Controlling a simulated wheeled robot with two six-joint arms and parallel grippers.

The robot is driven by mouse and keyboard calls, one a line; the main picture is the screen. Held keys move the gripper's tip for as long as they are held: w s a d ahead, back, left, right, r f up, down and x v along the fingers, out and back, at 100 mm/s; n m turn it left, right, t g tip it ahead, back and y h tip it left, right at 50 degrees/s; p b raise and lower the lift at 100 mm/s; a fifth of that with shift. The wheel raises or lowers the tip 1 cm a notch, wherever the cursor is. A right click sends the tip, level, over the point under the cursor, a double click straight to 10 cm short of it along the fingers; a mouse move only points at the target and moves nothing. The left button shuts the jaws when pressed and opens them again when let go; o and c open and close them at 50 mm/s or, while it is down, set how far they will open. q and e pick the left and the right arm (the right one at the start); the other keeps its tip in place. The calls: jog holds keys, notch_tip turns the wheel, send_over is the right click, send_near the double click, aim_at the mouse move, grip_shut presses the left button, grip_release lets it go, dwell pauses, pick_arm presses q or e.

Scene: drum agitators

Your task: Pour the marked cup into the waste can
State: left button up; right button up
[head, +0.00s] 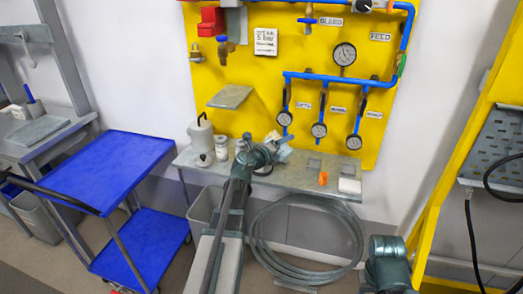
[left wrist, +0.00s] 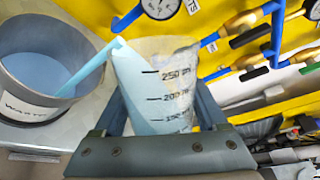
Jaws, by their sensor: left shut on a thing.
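The marked cup (left wrist: 158,85) is clear, with black graduation lines and pale blue liquid inside. In the left wrist view it sits between the fingers of my left gripper (left wrist: 165,125), which is shut on it. A light blue stream runs from its lip down into the waste can (left wrist: 40,106). The can is grey and round, labelled WASTE, with blue liquid inside. In the head view my left gripper (head: 270,152) is over the bench, the cup mostly hidden by it. I cannot make out the waste can clearly there.
The grey bench (head: 325,186) stands before a yellow panel (head: 262,90) with gauges and blue pipes. A white jug (head: 201,137) and a white bottle (head: 221,148) stand left of my gripper. An orange item (head: 323,178) lies to the right. A blue cart (head: 110,170) is at left.

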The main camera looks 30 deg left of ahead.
pick_arm(q)
jog(key=shift+r, duration=0.1)
jog(key=shift+f+n+h+b, duration=0.3)
jog(key=shift+f+n+b, duration=0.55)
jog(key=shift+f, duration=0.25)
dwell(1.0)
jog(key=shift+w+a+r+n+p, duration=0.1)
jog(key=shift+a+r+n+p, duration=0.25)
jog(key=shift+r+p, duration=0.3)
jog(key=shift+w+a+r+n+p, duration=0.1)
jog(key=shift+a+r+n+p, duration=0.25)
jog(key=shift+r+p, duration=0.25)
dwell(0.5)
jog(key=shift+a+r+n+h+p, duration=0.15)
jog(key=shift+r+n+h+p, duration=0.2)
jog(key=shift+n+h+p, duration=0.25)
dwell(1.0)
jog(key=shift+f+n, duration=0.15)
jog(key=shift+n, duration=0.1)
